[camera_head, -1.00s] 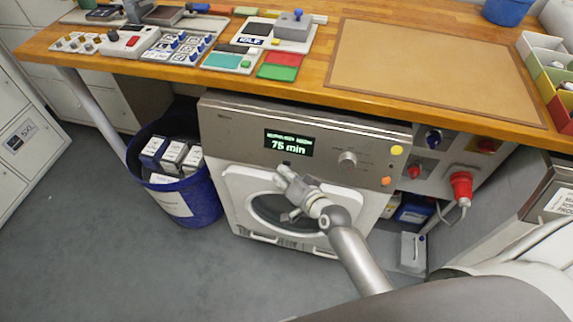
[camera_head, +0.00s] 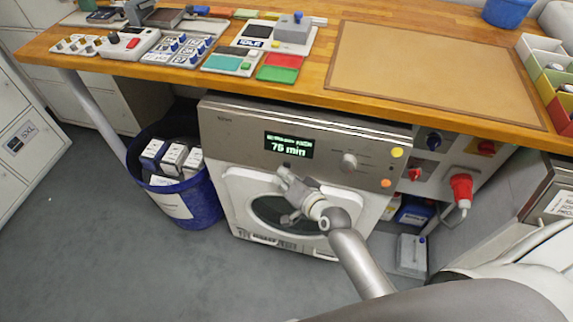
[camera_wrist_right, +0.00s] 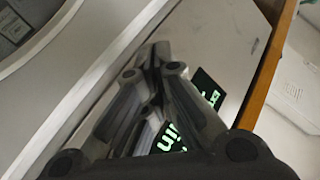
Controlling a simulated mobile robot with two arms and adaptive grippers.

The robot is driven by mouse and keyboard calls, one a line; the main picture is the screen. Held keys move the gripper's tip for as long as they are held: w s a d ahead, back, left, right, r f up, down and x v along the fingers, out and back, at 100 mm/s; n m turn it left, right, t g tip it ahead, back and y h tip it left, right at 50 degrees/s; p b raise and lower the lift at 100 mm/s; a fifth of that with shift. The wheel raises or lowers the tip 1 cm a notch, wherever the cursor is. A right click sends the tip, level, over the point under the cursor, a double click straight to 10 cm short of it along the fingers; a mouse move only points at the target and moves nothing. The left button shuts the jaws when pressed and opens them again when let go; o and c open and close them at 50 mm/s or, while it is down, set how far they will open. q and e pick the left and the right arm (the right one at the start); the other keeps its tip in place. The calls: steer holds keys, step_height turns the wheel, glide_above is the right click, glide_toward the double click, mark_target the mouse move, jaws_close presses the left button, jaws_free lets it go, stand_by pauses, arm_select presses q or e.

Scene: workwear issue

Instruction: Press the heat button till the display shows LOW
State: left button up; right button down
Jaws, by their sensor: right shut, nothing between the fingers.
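The machine (camera_head: 240,135) with a silver front panel and a round door stands under the wooden worktop. Its display (camera_head: 289,146) shows "75 min" in green, with a smaller line above too blurred to read surely. A round knob (camera_head: 349,162), a yellow button (camera_head: 397,152) and an orange button (camera_head: 386,183) sit right of the display. My right gripper (camera_head: 284,172) is shut and empty, just below the display at the panel's lower edge. In the right wrist view the shut fingers (camera_wrist_right: 158,52) point at the panel and partly cover the display (camera_wrist_right: 208,90). Contact cannot be told. Any heat button is hidden or unreadable. My left gripper is not in view.
A blue bin (camera_head: 202,196) with boxes stands left of the machine. The worktop (camera_head: 320,65) overhangs the panel. A red plug (camera_head: 461,190) and switches are at the right. Grey floor is free in front.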

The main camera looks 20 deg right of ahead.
stand_by(0.4)
steer(key=shift+w+d+f, duration=0.15)
steer(key=shift+w+d, duration=0.1)
steer(key=shift+w, duration=0.1)
steer(key=shift+w+d+f, duration=0.1)
steer(key=shift+w+d, duration=0.1)
steer(key=shift+w, duration=0.1)
stand_by(0.6)
steer(key=shift+s, duration=0.1)
steer(key=shift+s+a+r+p, duration=0.3)
steer(key=shift+s+a+p, duration=0.15)
steer(key=shift+s, duration=0.1)
stand_by(0.4)
